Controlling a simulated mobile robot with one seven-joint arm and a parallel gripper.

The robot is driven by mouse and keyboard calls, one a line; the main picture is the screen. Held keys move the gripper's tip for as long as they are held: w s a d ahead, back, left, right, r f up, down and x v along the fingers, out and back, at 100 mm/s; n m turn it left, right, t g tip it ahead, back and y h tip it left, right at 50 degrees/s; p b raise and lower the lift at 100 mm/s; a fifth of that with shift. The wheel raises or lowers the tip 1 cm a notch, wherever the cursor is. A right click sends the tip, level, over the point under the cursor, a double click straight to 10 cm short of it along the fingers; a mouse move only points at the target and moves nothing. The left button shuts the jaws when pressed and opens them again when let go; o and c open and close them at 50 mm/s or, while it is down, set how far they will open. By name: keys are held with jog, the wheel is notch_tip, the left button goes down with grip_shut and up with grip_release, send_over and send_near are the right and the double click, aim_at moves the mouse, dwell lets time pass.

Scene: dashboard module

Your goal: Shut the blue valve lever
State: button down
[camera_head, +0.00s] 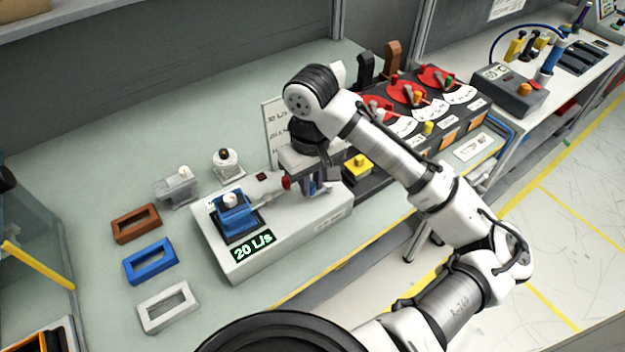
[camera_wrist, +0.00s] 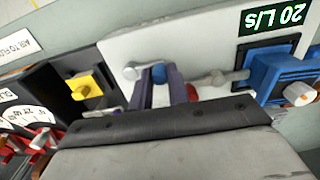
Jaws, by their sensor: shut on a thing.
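My gripper (camera_head: 314,187) reaches down over the right part of the white flow module (camera_head: 285,233). In the wrist view, the two purple fingers of my gripper (camera_wrist: 161,88) stand on either side of the blue valve lever (camera_wrist: 158,74) and are closed on it. A light grey rod runs left from the lever. In the head view the lever is mostly hidden by my gripper. A red part (camera_wrist: 192,92) sits just beside the right finger, with a grey fitting leading to a blue block (camera_wrist: 275,76). The green display (camera_head: 253,246) reads 20 L/s.
Brown (camera_head: 136,223), blue (camera_head: 150,262) and white (camera_head: 168,307) frames lie on the bench at left. A yellow button (camera_head: 358,167) and a black panel with red dials (camera_head: 407,91) stand close to the right of my gripper. The bench is clear at the back left.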

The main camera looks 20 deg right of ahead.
aim_at(312, 184)
dwell(0.3)
jog(key=c, duration=1.3)
grip_release()
jog(key=shift+c, duration=0.2)
jog(key=shift+r, duration=0.15)
notch_tip(312, 184, up, 14)
jog(key=b, duration=0.1)
jog(key=shift+f+b, duration=0.2)
jog(key=shift+b, duration=0.2)
